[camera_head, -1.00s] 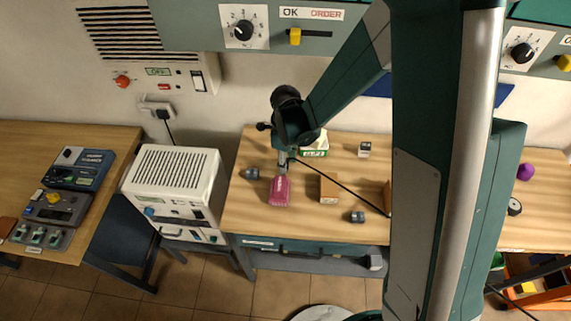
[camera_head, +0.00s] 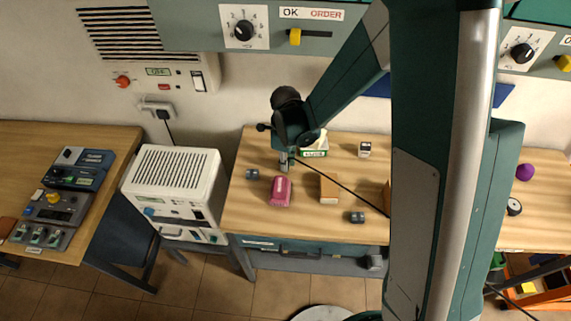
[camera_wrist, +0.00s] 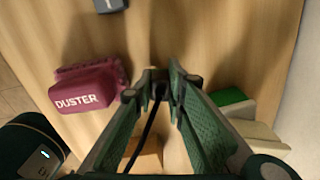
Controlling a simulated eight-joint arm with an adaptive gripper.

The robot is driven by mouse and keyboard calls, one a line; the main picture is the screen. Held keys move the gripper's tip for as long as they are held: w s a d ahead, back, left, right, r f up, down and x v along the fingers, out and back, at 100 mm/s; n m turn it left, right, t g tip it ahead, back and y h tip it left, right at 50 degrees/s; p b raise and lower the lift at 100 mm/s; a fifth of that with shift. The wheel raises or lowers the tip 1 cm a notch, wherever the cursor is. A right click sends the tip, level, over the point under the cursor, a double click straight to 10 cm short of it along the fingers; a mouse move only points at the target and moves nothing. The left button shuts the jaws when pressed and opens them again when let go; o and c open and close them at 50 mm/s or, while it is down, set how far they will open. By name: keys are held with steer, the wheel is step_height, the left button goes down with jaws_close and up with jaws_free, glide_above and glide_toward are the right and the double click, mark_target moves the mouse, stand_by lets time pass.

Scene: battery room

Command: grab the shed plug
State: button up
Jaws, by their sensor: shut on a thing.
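My gripper (camera_head: 285,168) is over the middle table, just behind the maroon duster (camera_head: 280,191). In the wrist view my gripper (camera_wrist: 164,80) has its two green padded fingers close together, shut on a small dark plug (camera_wrist: 160,88). Most of the plug is hidden between the fingertips. A black cable (camera_wrist: 148,130) runs from it toward the bottom of the wrist view. In the head view the cable (camera_head: 340,186) slants down to the right across the table. I cannot tell how far the plug is above the wood.
The labelled duster (camera_wrist: 85,95) lies left of the fingers in the wrist view. A tan block (camera_head: 328,189), a green-and-white box (camera_head: 315,147), a small dark block (camera_head: 252,174) and a dark cylinder (camera_head: 357,217) stand around. The table's front left is clear.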

steer(key=shift+r, duration=0.15)
steer(key=shift+s+r, duration=0.2)
steer(key=shift+r, duration=0.1)
step_height(320, 180, up, 6)
steer(key=shift+f, duration=0.1)
steer(key=shift+s+r, duration=0.2)
steer(key=shift+s, duration=0.05)
steer(key=s, duration=1.9)
